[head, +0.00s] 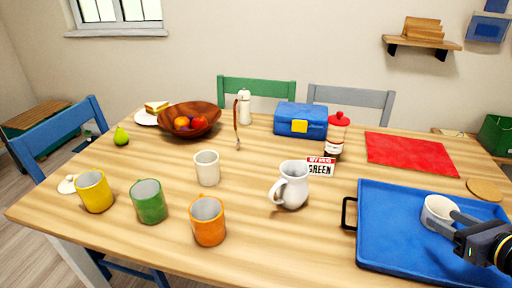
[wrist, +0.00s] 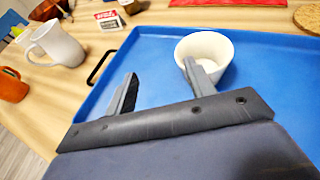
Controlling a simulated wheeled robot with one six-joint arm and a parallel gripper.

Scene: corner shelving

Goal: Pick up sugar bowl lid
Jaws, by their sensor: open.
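A small cream disc (head: 68,184) with a knob, which looks like the sugar bowl lid, lies on the table at the far left, partly hidden behind the yellow mug (head: 94,191). A white handleless bowl (head: 436,205), perhaps the sugar bowl, stands open on the blue tray (head: 385,225); it also shows in the wrist view (wrist: 216,45). My gripper (head: 442,220) is open and empty at this bowl, far from the lid. In the wrist view my gripper (wrist: 160,70) has its right finger overlapping the bowl's near rim and its left finger over bare tray. I cannot tell whether it touches.
Green (head: 149,202), orange (head: 208,221) and white (head: 207,168) mugs and a white pitcher (head: 293,185) stand between the tray and the lid. A fruit bowl (head: 187,118), blue box (head: 300,121) and red-capped jar (head: 337,138) are behind. The front middle table is clear.

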